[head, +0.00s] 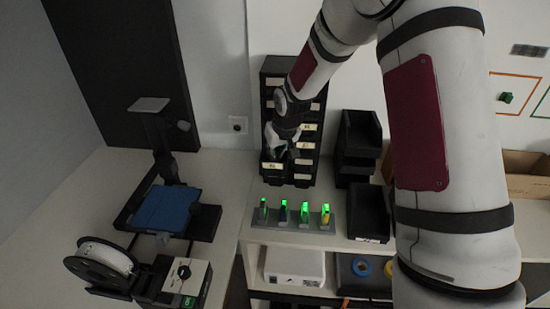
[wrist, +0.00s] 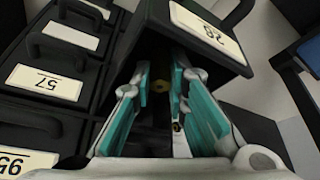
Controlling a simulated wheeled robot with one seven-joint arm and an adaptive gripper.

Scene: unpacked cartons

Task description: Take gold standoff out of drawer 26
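Drawer 26 (head: 271,167) is pulled out at the lower left of the black drawer cabinet (head: 308,170). In the wrist view the open drawer (wrist: 222,57) fills the upper middle, with its white number label upside down. My gripper (wrist: 161,85) points into the drawer, its teal-padded fingers apart on both sides of a dark gap. A small dull-gold piece (wrist: 160,88), perhaps the gold standoff, shows between the fingers, apart from the pads as far as I can tell. In the head view my gripper (head: 278,147) is over the drawer, and its fingertips are hard to make out.
Closed labelled drawers (wrist: 45,82) sit beside the open one. Black bins (head: 359,140) stand right of the cabinet. A grey rack with several green-lit items (head: 285,226) stands in front on the shelf top. A 3D printer (head: 167,207) is at the left.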

